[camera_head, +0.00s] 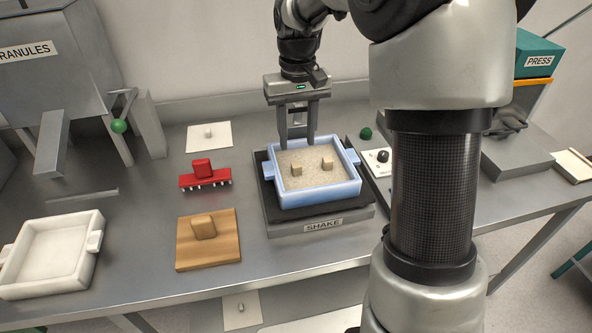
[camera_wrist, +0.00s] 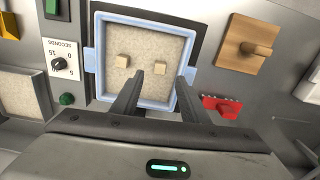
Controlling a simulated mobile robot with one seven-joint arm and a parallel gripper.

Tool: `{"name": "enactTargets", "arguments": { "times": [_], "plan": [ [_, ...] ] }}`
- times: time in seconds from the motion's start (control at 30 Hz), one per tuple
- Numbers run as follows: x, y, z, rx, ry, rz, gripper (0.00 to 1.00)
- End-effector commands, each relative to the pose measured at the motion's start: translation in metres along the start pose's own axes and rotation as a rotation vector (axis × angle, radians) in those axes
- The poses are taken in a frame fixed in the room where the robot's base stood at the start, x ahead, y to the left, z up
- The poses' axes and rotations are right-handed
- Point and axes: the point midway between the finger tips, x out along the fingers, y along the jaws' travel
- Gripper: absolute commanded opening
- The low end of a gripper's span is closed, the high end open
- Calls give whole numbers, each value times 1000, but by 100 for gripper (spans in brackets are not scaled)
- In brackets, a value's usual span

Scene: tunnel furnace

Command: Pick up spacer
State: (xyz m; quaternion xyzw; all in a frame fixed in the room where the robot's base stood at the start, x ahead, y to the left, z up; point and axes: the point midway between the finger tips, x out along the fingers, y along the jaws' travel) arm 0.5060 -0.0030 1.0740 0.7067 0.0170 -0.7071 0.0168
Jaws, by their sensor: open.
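My gripper (camera_head: 298,146) points down over the tray's back part, open and empty. Its fingertips (camera_wrist: 162,72) appear apart from both blocks; their exact height is unclear.
The tray stands on a shaker plate labelled SHAKE (camera_head: 322,225). To its left are a red toothed tool (camera_head: 205,180), a wooden board with a block handle (camera_head: 208,255) and a white card (camera_head: 222,136) bearing a small pale piece. An empty white tray (camera_head: 95,230) stands at far left.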

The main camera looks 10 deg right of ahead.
Motion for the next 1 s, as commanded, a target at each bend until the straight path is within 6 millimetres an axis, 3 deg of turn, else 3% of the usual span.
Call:
{"name": "enactTargets", "arguments": {
  "times": [0.03, 0.33, 0.6, 0.93, 1.0],
  "plan": [
    [10, 0, 1, 0, -4, 0, 41],
    [34, 0, 0, 1, -2, 0, 41],
    [72, 0, -3, 1, -2, 0, 41],
    [78, 0, -4, 1, 0, 0, 41],
    [78, 0, -4, 1, 0, 0, 29]
  ]
}}
